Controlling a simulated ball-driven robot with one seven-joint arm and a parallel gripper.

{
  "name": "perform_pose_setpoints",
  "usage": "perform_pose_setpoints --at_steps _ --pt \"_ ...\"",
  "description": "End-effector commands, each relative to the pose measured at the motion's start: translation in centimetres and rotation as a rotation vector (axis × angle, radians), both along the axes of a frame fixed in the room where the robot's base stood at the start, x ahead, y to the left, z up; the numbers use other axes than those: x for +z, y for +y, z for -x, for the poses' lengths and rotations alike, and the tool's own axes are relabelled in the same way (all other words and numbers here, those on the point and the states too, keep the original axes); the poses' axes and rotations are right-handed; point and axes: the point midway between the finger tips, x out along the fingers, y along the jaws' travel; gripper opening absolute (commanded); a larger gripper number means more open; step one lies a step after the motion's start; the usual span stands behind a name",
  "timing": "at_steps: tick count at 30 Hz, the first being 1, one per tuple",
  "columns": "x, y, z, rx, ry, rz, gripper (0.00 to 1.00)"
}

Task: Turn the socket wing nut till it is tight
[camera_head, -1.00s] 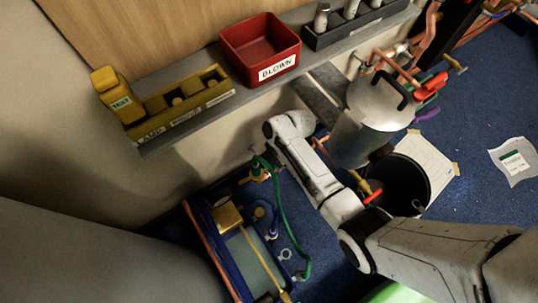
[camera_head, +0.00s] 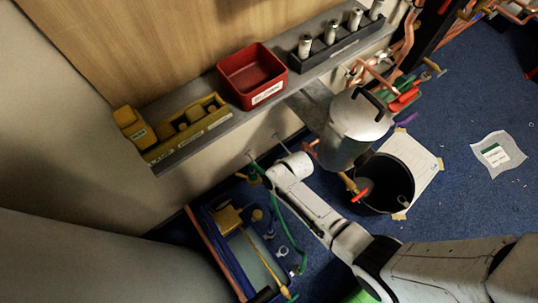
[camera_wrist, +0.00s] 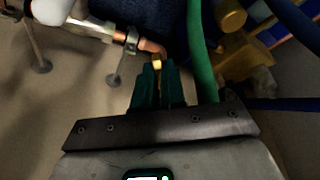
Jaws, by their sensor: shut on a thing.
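In the wrist view my gripper (camera_wrist: 158,72) has its dark teal fingers close together. They are shut on a small brass-coloured piece that shows at their tips, which looks like the socket wing nut (camera_wrist: 157,62). Most of it is hidden between the fingers, so its wings and how tightly it sits cannot be seen. A copper pipe (camera_wrist: 92,32) with a metal clamp runs from the upper left and ends in a bend beside the fingertips. In the head view my arm reaches down to the wall below the shelf, and the fingers cannot be made out there.
A green hose (camera_wrist: 198,50) runs close right of the fingers, with a brass fitting (camera_wrist: 232,45) beyond it. In the head view a blue-framed unit (camera_head: 222,245) stands below my wrist. A metal cylinder (camera_head: 355,120) and black bucket (camera_head: 392,180) stand right of the arm.

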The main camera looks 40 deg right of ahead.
Motion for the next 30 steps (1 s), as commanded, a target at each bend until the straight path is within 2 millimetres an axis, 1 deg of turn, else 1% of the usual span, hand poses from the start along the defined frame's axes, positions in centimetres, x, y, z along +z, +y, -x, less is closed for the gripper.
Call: perform_pose_setpoints --at_steps 7,21,22,27,30 --pt "0.06 0.25 0.23 -0.064 0.001 0.002 0.00" --pt "-0.02 0.35 0.27 -0.080 0.001 -0.002 0.00" --pt "-0.02 0.35 0.27 -0.080 0.001 -0.002 0.12" --pt "-0.02 0.35 0.27 -0.079 0.002 0.000 0.29" --pt "-0.01 0.35 0.25 -0.078 0.001 0.000 0.36"
